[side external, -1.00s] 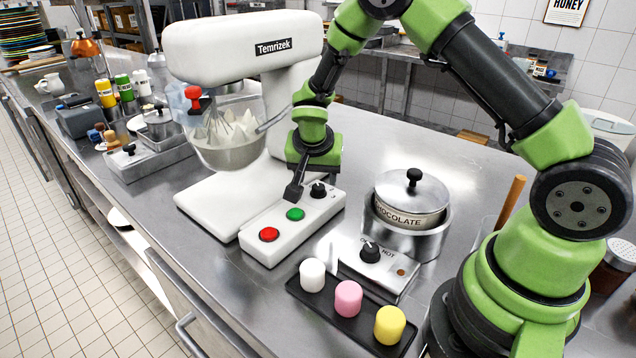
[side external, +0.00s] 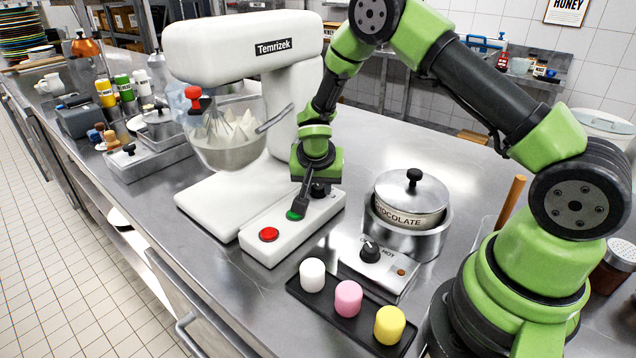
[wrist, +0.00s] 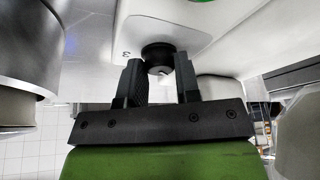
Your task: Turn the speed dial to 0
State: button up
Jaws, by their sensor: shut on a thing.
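The black speed dial (side external: 320,189) sits at the far end of the mixer's white control panel (side external: 253,247). It also shows in the wrist view (wrist: 158,53), between the two dark fingers. My gripper (side external: 307,205) points down at the panel and is shut on the dial, one finger on each side. A "3" mark shows beside the dial in the wrist view; the dial's pointer is too unclear to read.
The red button (side external: 268,234) is at the panel's near end. The white mixer (side external: 240,50) with its bowl (side external: 225,150) stands behind. The chocolate pot (side external: 411,195) and its heater knob (side external: 369,251) are to the right. A tray of colored pieces (side external: 349,318) is in front.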

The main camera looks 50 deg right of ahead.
jog(key=shift+n+t, duration=0.5)
jog(key=shift+n, duration=0.7)
jog(key=o, duration=0.9)
jog(key=shift+y, duration=0.3)
jog(key=v, duration=1)
